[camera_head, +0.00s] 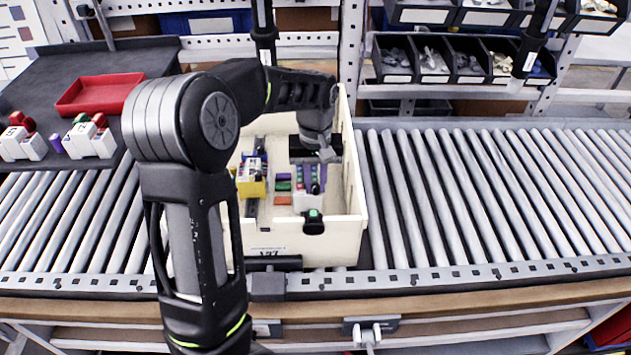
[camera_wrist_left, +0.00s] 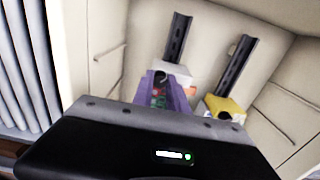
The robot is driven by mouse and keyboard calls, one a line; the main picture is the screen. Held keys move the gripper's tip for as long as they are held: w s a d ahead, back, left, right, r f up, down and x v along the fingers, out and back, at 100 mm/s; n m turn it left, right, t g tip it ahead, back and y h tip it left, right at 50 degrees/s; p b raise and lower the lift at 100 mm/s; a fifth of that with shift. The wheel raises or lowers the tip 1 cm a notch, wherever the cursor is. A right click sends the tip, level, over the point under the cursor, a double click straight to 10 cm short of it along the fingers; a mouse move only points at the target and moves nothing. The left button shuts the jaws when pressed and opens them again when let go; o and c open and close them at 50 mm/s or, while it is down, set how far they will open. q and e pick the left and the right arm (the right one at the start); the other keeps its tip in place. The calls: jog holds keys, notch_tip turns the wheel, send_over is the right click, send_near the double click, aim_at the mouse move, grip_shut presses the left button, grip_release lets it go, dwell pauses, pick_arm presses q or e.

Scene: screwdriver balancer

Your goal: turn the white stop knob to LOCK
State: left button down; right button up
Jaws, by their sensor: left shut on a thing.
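A white knob-like piece (camera_head: 368,333) sits on a grey bracket at the lower front edge of the conveyor, apart from my left gripper. Any LOCK marking on it is too small to read. My left arm reaches into the cream bin (camera_head: 345,235). My left gripper (camera_head: 318,178) points down inside it and is shut on a white block (camera_head: 305,202), partly hidden by the fingers. In the left wrist view the purple fingers sit around this white block (camera_wrist_left: 178,72). My right gripper is not in view.
A yellow block (camera_head: 251,185) and several coloured modules stand in the bin beside my gripper. A red tray (camera_head: 96,93) and white-and-coloured blocks lie on a dark table at left. The roller conveyor (camera_head: 490,200) is clear at right. Parts bins (camera_head: 450,60) stand behind.

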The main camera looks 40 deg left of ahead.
aim_at(316, 186)
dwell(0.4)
pick_arm(q)
jog(key=c, duration=1.3)
grip_release()
jog(key=shift+r, duration=0.1)
jog(key=shift+r, duration=3.8)
